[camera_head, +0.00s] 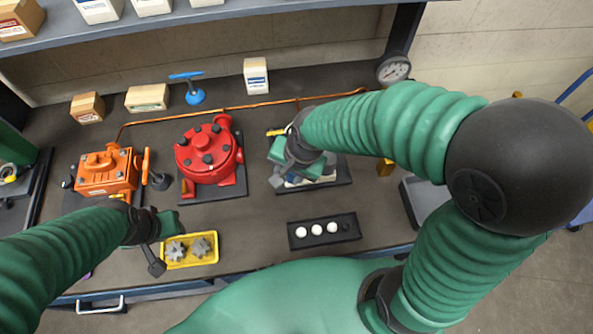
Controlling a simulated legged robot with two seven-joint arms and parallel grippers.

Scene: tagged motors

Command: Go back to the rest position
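My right gripper (292,168) hangs above a dark base plate (341,171) right of the table's middle, with its fingers apart. The arm and fingers hide most of the part on that plate, so I cannot tell its shape or whether I touch it. My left gripper (160,243) is low at the left front, beside the yellow tray (192,265) that holds two grey gears. Its fingers look spread, with nothing seen between them. Both arms reach forward over the table.
An orange motor (104,172) and a red motor (208,152) stand on the table (262,215). A black tray (324,231) holds white balls. Behind are small boxes, a blue valve (194,92), a copper pipe, a gauge (393,70) and a shelf (200,18) overhead.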

